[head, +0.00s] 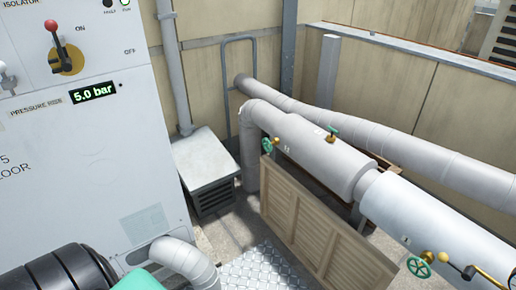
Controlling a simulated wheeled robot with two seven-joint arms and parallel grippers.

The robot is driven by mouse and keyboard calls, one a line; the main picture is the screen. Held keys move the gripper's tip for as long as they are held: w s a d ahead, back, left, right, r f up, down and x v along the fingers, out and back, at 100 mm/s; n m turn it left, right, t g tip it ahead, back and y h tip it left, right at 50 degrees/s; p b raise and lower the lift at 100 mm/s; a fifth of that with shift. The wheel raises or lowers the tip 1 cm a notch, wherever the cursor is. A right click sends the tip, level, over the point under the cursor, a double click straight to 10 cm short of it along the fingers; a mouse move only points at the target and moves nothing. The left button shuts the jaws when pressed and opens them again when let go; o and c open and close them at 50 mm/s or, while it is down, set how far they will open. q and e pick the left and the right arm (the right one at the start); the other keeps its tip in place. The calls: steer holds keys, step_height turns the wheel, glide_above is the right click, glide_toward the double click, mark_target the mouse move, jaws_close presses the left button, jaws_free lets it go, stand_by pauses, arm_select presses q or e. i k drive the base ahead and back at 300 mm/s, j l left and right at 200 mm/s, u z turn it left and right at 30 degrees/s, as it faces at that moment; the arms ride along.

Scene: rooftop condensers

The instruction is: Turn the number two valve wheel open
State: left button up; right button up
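A green handwheel (419,267) stands at the lower right, on the near side of the pale lagged pipe (440,222). A small tag is on the pipe above it. A second green handwheel (268,145) is farther back, beside the grey lagged pipe (315,155), with a small tag near it. The tags are too small to read, so I cannot tell which wheel is number two.
A grey cabinet (100,150) with a red-knobbed isolator lever (54,40) and a "5.0 bar" display (94,93) fills the left. A louvred wooden panel (320,235) stands before the pipes. A vented grey box (205,172) is behind. Chequered plate (262,270) lies clear.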

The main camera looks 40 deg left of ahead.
mark_target(269, 144)
steer(key=k+u, duration=0.1)
steer(key=u, duration=0.9)
steer(key=l, duration=0.1)
